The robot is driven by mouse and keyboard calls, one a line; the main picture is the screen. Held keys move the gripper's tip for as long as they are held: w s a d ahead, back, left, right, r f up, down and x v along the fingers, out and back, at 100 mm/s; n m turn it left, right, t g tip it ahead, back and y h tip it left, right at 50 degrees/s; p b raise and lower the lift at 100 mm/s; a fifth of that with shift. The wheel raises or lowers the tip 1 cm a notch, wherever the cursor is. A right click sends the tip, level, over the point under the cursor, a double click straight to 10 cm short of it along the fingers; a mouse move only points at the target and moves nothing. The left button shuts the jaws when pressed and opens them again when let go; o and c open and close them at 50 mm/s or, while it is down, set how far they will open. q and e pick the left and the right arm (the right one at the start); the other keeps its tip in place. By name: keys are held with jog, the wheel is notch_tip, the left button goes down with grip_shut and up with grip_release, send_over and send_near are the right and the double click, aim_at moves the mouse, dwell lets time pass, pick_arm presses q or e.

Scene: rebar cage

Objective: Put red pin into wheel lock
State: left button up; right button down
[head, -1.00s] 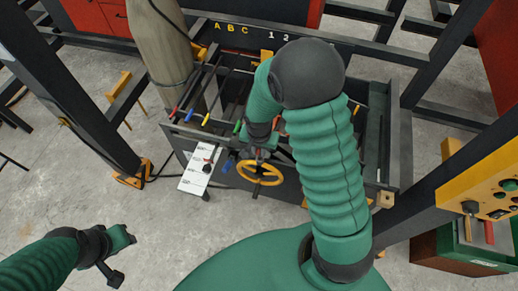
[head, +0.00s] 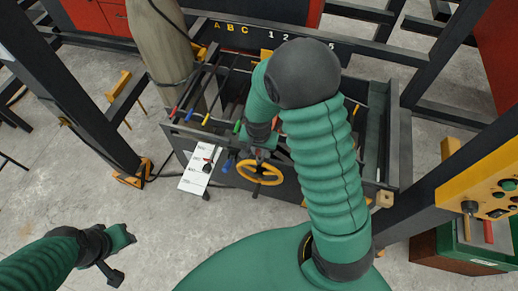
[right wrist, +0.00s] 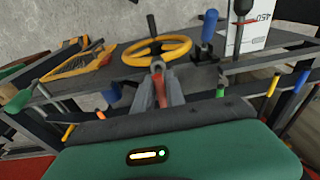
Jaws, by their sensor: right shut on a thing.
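The yellow hand wheel (head: 268,181) is on the front of the dark metal frame. It also shows in the right wrist view (right wrist: 178,56), with a black handle standing on its rim. My right gripper (right wrist: 160,88) is shut on the red pin (right wrist: 157,66), whose red end shows between the fingers, just in front of the wheel. Whether the pin touches the wheel or its lock is unclear. The lock hole is not visible. In the head view my right arm partly covers this spot. My left gripper (head: 117,254) is over the floor at lower left, apart from the frame.
Coloured rod ends (head: 190,117) line the frame. A yellow control panel (head: 485,195) is at right. The floor at lower left is clear.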

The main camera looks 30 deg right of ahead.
aim_at(259, 156)
jog(key=shift+f+b, duration=1.35)
jog(key=shift+f, duration=0.6)
jog(key=c, duration=1.3)
grip_release()
notch_tip(259, 156, up, 17)
jog(key=s+a+b, duration=0.1)
jog(key=s, duration=0.1)
jog(key=shift+a+f, duration=0.2)
jog(key=s+a+f+n+b, duration=0.2)
jog(key=s+f+n, duration=0.1)
jog(key=f+n, duration=0.1)
jog(key=s+a+f+n+t+y+b, duration=0.1)
jog(key=s+a+f+n+b, duration=0.2)
jog(key=f+n, duration=0.2)
notch_tip(259, 156, down, 2)
jog(key=shift+s+a+f+n, duration=0.1)
jog(key=shift+s+a+n, duration=0.2)
jog(key=shift+s, duration=0.1)
